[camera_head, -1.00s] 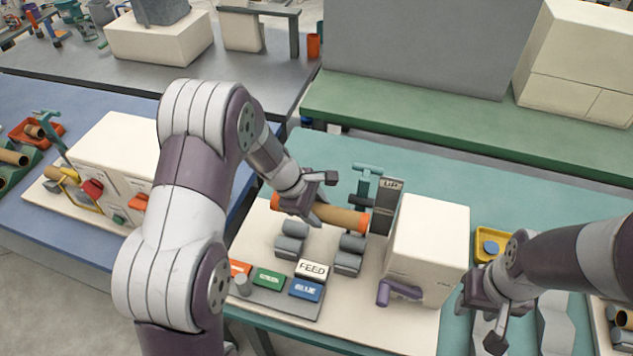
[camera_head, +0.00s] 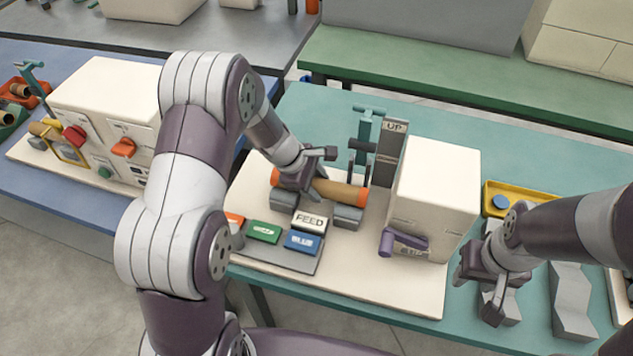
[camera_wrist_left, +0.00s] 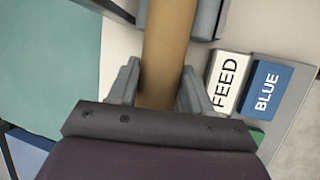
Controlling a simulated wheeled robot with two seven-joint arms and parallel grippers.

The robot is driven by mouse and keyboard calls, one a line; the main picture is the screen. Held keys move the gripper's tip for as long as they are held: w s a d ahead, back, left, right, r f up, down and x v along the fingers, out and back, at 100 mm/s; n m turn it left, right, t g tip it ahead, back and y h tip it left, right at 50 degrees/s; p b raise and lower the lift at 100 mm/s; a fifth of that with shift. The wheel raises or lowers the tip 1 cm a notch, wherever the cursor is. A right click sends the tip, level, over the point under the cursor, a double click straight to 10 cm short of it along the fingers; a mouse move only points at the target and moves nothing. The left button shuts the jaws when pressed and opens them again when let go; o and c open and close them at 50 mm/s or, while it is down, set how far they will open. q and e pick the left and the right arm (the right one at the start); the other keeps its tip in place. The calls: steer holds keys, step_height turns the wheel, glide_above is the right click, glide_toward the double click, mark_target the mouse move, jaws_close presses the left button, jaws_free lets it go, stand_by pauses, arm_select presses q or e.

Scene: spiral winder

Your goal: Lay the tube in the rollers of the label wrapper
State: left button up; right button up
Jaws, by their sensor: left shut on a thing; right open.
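The brown tube (camera_head: 335,188) has orange ends and lies level along the grey rollers (camera_head: 346,216) of the label wrapper (camera_head: 433,195). It looks down at roller height; whether it rests fully on them I cannot tell. My left gripper (camera_head: 308,184) is shut on the tube left of its middle and hides part of it and of the left roller (camera_head: 293,213). In the left wrist view the tube (camera_wrist_left: 168,50) runs between the two fingers (camera_wrist_left: 160,88). My right gripper (camera_head: 478,292) is open and empty, right of the wrapper's white housing.
A button panel with FEED (camera_head: 309,221), green (camera_head: 264,231) and BLUE (camera_head: 302,241) keys sits in front of the rollers. A post marked UP (camera_head: 391,145) stands behind. A purple lever (camera_head: 404,242) juts from the housing. A yellow tray (camera_head: 515,192) lies at right.

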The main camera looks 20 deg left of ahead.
arm_select(q)
steer(key=shift+r, duration=0.1)
steer(key=o, duration=1.1)
steer(key=shift+r, duration=0.1)
steer(key=p+v, duration=0.1)
steer(key=v, duration=1.1)
steer(key=shift+a+r, duration=0.15)
steer(key=shift+r, duration=0.05)
step_height(320, 180, up, 7)
steer(key=p, duration=0.7)
